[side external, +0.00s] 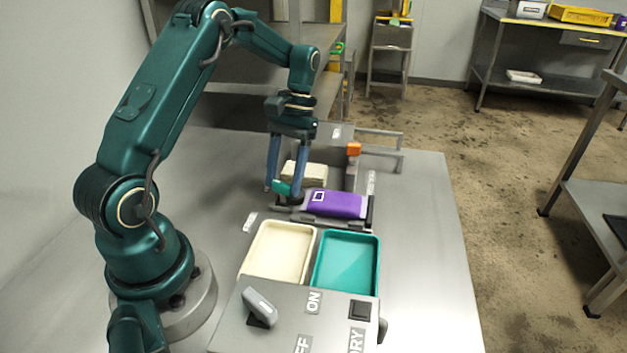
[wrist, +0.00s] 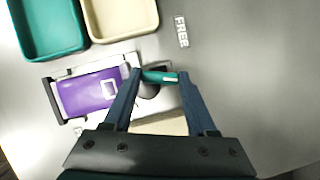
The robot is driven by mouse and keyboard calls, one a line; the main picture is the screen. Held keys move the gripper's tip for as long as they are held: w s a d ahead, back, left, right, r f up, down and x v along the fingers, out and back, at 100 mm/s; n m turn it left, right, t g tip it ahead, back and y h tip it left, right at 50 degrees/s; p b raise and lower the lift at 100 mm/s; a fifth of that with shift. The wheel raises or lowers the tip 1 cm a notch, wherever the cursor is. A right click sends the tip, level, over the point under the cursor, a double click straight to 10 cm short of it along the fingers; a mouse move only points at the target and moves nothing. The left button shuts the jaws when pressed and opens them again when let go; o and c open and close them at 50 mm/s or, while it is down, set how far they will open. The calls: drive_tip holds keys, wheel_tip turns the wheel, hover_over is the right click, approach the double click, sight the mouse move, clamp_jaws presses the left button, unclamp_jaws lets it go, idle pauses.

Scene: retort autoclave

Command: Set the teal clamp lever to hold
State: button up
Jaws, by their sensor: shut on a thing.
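The teal clamp lever (wrist: 160,77) lies between the fingertips of my gripper (wrist: 157,75) in the wrist view. In the side external view it shows as a small teal piece (side external: 283,188) at the fingertips of my gripper (side external: 280,188). My gripper is shut on it. The lever sits at the end of a clamp that holds a purple pouch (side external: 335,204) with a white square outline; the pouch also shows in the wrist view (wrist: 92,92). A label reading FREE (wrist: 181,31) is on the table near the lever. No hold label is readable.
A cream tray (side external: 247,262) and a teal tray (side external: 377,262) stand in front of the clamp. A grey control box (side external: 240,330) with a knob is nearest the camera. A cream block (side external: 304,172) and an orange piece (side external: 354,149) are behind the pouch. The table's right side is clear.

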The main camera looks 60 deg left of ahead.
drive_tip(key=m+y, duration=0.1)
drive_tip(key=m, duration=0.4)
drive_tip(key=shift+d+g+y, duration=0.2)
drive_tip(key=shift+g+y, duration=0.1)
drive_tip(key=shift+y, duration=0.1)
drive_tip(key=shift+m, duration=0.3)
drive_tip(key=o, duration=1.4)
drive_tip(key=shift+c, duration=0.2)
drive_tip(key=shift+v, duration=2.6)
